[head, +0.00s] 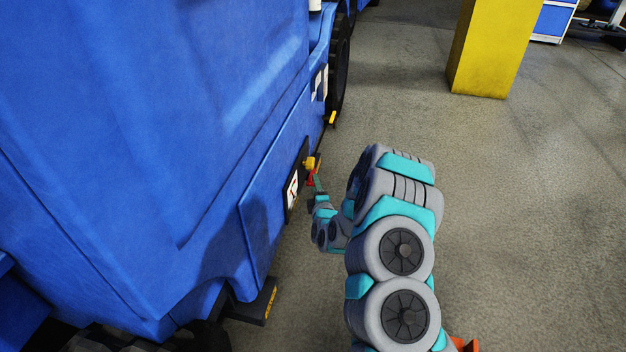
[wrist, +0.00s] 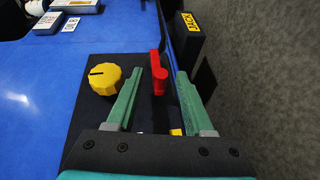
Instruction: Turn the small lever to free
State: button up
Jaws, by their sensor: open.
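A small red lever (wrist: 157,72) stands on a dark panel (wrist: 92,66) on the side of the blue machine. In the wrist view it is just beyond and between the tips of my gripper (wrist: 156,77). The two green fingers are apart, with nothing held between them. A yellow knob (wrist: 106,79) with a black mark sits on the panel to the left of the left finger. In the head view the red lever (head: 311,180) and yellow knob (head: 309,162) show small, close to my gripper (head: 316,186). A white label (head: 292,190) is beside them.
The blue machine body (head: 190,120) fills the left side. A yellow pillar (head: 490,45) stands at the back right. The grey floor (head: 540,200) on the right is clear.

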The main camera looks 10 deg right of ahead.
jog(key=shift+w+f+b, duration=0.2)
jog(key=shift+w+b, duration=0.05)
jog(key=shift+w, duration=0.95)
jog(key=shift+w+f+b, duration=0.2)
jog(key=shift+w, duration=0.95)
jog(key=shift+c, duration=0.3)
